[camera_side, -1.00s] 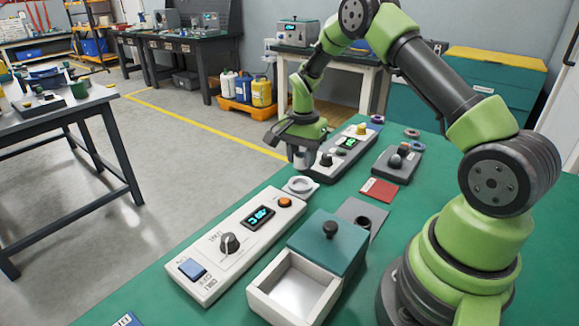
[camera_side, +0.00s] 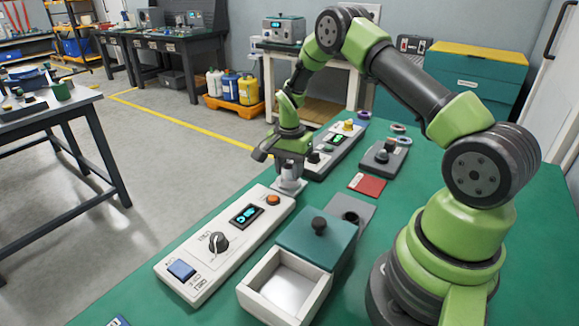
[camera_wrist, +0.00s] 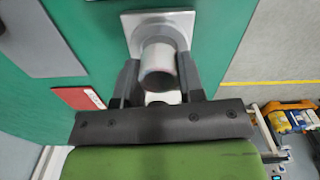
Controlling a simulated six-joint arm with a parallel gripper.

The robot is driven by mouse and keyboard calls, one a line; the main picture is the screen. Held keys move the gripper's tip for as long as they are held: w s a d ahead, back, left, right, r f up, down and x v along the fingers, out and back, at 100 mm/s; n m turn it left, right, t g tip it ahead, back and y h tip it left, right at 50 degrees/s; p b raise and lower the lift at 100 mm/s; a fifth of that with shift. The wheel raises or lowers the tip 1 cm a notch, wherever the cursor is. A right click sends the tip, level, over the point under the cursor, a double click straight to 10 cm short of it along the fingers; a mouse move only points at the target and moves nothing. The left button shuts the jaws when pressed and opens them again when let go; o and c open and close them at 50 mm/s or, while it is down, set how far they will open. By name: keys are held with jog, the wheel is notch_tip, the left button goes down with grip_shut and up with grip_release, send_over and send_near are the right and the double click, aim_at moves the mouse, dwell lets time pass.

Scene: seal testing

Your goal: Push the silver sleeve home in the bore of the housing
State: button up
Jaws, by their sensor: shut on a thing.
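The silver sleeve (camera_side: 289,172) hangs upright between the fingers of my gripper (camera_side: 288,167). The housing (camera_side: 290,189) is a light grey square block on the green bench, at the far end of the white control panel, directly under the sleeve. In the wrist view the sleeve (camera_wrist: 159,62) sits between the two dark fingers of my gripper (camera_wrist: 158,84), in front of the housing plate (camera_wrist: 183,22). The sleeve covers the bore, so I cannot tell whether its lower end has entered it.
A white panel (camera_side: 205,262) with a display and knobs lies in front of the housing; a second panel (camera_side: 350,130) lies behind. A box with a teal lid (camera_side: 300,240), a grey plate (camera_side: 365,208) and a red card (camera_side: 367,186) are to the right. Left of the bench is floor.

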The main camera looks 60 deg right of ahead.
jog(key=shift+f, duration=0.6)
jog(key=o, duration=1.8)
jog(key=shift+c, duration=0.2)
jog(key=shift+r, duration=0.15)
jog(key=shift+r, duration=2.6)
